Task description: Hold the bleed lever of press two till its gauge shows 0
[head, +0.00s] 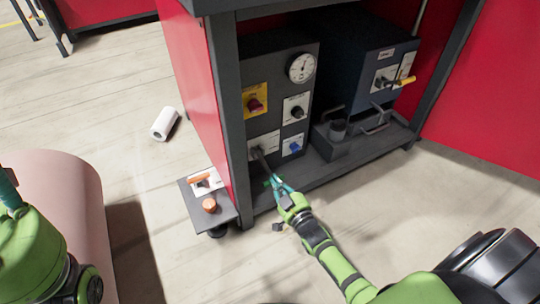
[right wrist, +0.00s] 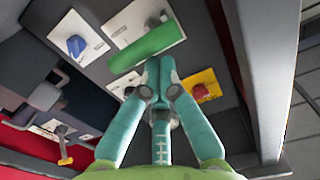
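Press two is seemingly the dark cabinet with a round white gauge (head: 300,67); its needle is too small to read surely. A lever with a dark shaft (head: 261,160) comes out from a white plate low on its front. In the right wrist view the lever's green handle (right wrist: 147,44) lies across the fingertips. My right gripper (head: 274,182) has its fingertips together against the handle's near edge, and they also show in the right wrist view (right wrist: 152,68). The handle runs crosswise, not clearly between the fingers. My left gripper (head: 8,190) is only partly visible at the left edge.
The cabinet also has a red knob (head: 255,104), a black knob (head: 297,112) and a blue knob (head: 294,147). A second unit with a yellow-handled lever (head: 405,81) stands to the right. A frame post (head: 228,110) is close left. A small shelf (head: 222,214) juts out front left.

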